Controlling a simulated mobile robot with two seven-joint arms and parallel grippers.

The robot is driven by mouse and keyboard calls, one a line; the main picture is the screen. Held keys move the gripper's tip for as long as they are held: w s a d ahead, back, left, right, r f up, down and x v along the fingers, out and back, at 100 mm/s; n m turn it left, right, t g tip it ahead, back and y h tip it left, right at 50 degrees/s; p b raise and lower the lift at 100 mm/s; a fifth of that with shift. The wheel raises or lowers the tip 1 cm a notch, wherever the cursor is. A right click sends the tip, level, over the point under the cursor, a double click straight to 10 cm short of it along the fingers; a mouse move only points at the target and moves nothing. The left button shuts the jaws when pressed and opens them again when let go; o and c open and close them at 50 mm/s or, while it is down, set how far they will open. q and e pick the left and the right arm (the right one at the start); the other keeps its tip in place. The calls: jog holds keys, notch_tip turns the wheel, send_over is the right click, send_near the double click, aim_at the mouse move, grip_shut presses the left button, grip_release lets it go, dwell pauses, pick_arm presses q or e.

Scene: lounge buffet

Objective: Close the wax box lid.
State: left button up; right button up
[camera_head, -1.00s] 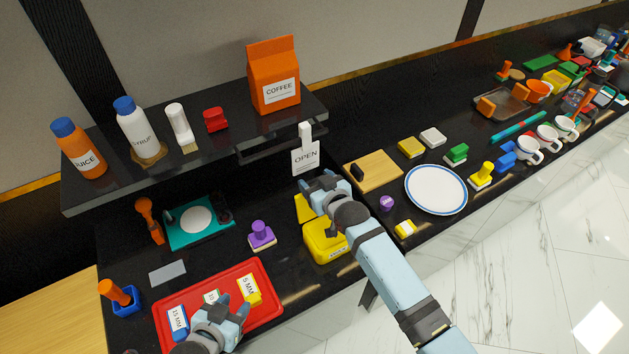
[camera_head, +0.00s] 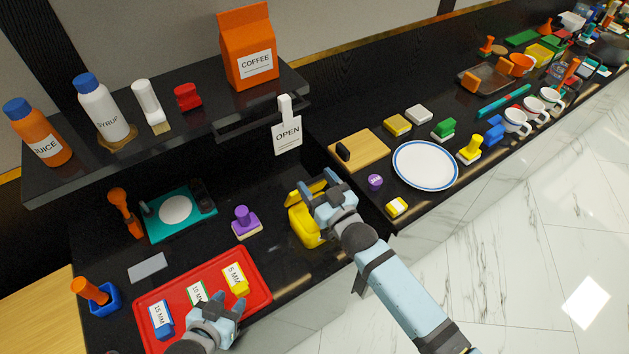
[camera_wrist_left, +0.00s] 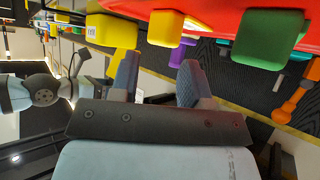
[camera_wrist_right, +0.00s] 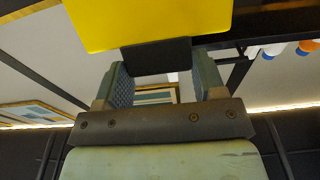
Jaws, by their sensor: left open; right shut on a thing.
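The yellow wax box (camera_head: 304,229) stands on the black counter at the middle of the head view. Its yellow lid (camera_head: 306,190) is tilted up at the box's back, partly hidden by my right gripper (camera_head: 325,196). My right gripper is shut on the lid's dark handle. In the right wrist view that handle (camera_wrist_right: 156,56) sits between the fingers, against the yellow lid (camera_wrist_right: 150,22). My left gripper (camera_head: 217,312) is open and empty over the front of the red tray (camera_head: 262,297), away from the box.
The tray holds blue, green and yellow labelled blocks. A purple-handled stamp (camera_head: 245,222) stands left of the box. The shelf with the OPEN sign (camera_head: 287,135) is behind.

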pick_arm(q)
jog(key=shift+a, duration=0.1)
pick_arm(e)
jog(key=shift+s+f, duration=0.1)
jog(key=shift+f, duration=0.2)
jog(key=o, duration=1)
pick_arm(q)
jog(key=shift+a, duration=0.15)
pick_arm(e)
jog(key=shift+o, duration=1.4)
jog(key=shift+r, duration=0.1)
pick_arm(q)
jog(key=shift+d+f+b, duration=0.25)
jog(key=shift+f+b, duration=0.8)
jog(key=shift+f, duration=0.05)
jog(key=shift+a, duration=0.1)
pick_arm(e)
jog(key=v, duration=1.3)
jog(key=shift+s+d, duration=0.25)
jog(key=shift+s, duration=0.05)
jog(key=shift+r, duration=0.1)
